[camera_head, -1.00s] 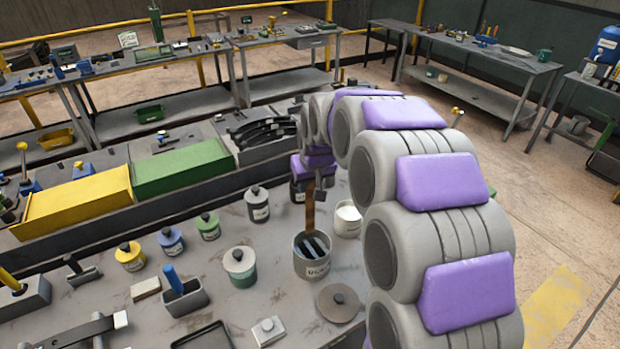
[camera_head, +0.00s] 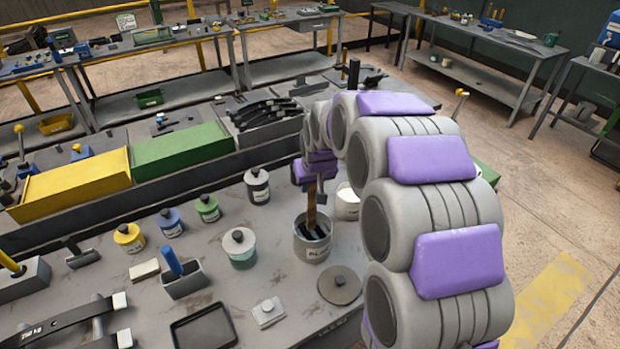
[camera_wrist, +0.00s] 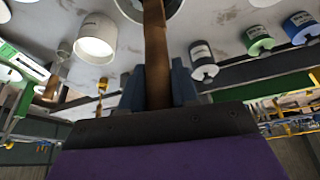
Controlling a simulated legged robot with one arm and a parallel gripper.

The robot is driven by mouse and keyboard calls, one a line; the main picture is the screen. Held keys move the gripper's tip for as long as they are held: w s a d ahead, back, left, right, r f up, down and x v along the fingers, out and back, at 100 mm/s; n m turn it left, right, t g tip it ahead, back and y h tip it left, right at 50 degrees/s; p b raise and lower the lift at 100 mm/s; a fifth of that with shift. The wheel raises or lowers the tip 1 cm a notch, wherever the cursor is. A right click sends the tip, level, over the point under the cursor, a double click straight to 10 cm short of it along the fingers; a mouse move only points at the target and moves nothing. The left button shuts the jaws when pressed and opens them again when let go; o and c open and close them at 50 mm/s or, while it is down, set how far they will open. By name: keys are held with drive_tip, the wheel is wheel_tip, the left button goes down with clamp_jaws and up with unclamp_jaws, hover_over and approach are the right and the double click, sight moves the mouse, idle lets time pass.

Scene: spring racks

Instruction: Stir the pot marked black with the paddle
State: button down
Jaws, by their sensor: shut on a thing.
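The open grey pot (camera_head: 312,247) stands on the bench with a label on its front that looks like "BLACK". The brown wooden paddle (camera_head: 312,208) reaches down into this pot, its lower end inside, slightly tilted. My gripper (camera_head: 312,180) is above the pot, shut on the paddle's upper part. In the wrist view the paddle (camera_wrist: 155,50) runs between the two dark fingers of my gripper (camera_wrist: 158,85) towards the pot's rim at the top edge. The depth of the paddle's tip is hidden inside the pot.
A round lid (camera_head: 339,286) lies in front of the pot. An open white-filled pot (camera_head: 347,203) stands close behind right.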

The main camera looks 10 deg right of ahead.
sight(312, 206)
drive_tip(key=shift+d+f, duration=0.2)
drive_tip(key=shift+f, duration=0.55)
drive_tip(key=shift+d+f, duration=0.15)
drive_tip(key=shift+f, duration=0.6)
drive_tip(key=shift+a+f+b, duration=0.15)
drive_tip(key=shift+f+b, duration=0.1)
drive_tip(key=shift+f, duration=0.45)
drive_tip(key=shift+a+f+b, duration=0.1)
drive_tip(key=shift+f+b, duration=0.1)
drive_tip(key=shift+f, duration=0.45)
drive_tip(key=shift+d+f, duration=0.1)
drive_tip(key=shift+f, duration=1.4)
drive_tip(key=shift+w, duration=0.1)
